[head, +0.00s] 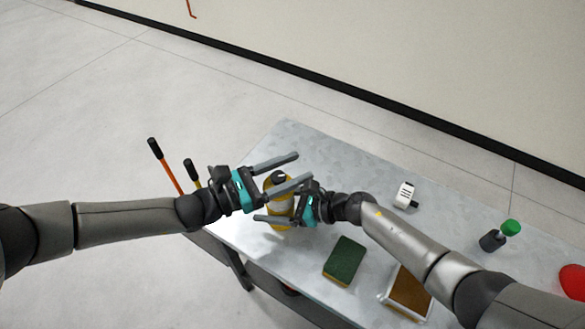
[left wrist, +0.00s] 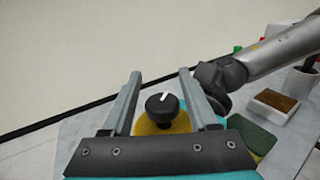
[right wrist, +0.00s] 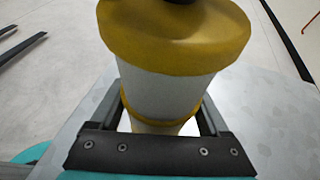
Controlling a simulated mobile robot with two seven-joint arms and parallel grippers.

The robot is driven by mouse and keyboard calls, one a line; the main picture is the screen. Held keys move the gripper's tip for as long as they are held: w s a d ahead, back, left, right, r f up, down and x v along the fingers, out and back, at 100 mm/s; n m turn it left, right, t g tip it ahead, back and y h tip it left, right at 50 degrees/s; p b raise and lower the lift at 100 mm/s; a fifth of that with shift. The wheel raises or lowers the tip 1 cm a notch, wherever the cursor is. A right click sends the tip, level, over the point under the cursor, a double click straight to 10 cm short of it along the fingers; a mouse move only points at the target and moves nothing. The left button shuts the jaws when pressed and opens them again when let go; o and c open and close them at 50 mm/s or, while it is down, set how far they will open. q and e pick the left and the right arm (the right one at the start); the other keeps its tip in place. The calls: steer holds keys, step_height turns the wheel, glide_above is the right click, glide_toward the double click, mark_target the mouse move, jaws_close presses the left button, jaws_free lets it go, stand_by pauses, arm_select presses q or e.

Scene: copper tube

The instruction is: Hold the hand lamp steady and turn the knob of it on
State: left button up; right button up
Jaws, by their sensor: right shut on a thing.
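The hand lamp (head: 279,217) stands on the table with a yellow and white body; it fills the middle of the right wrist view (right wrist: 165,90). Its black knob (left wrist: 162,107) is on top, with a white mark pointing up and slightly right in the left wrist view. My right gripper (head: 274,207) is shut on the lamp's body, one finger on each side. My left gripper (head: 303,167) is open, its fingers either side of the knob in the left wrist view, with visible gaps. The far side of the lamp is hidden.
The grey table (head: 325,150) also bears a green sponge (head: 344,260), a shallow tray (head: 410,292), a small white item (head: 405,194), a dark cup-like thing with a green top (head: 491,240) and a red object (head: 572,282). An orange-handled tool (head: 166,168) stands beyond the table's left edge.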

arm_select(q)
steer(key=shift+s+f, duration=0.15)
steer(key=shift+s, duration=0.05)
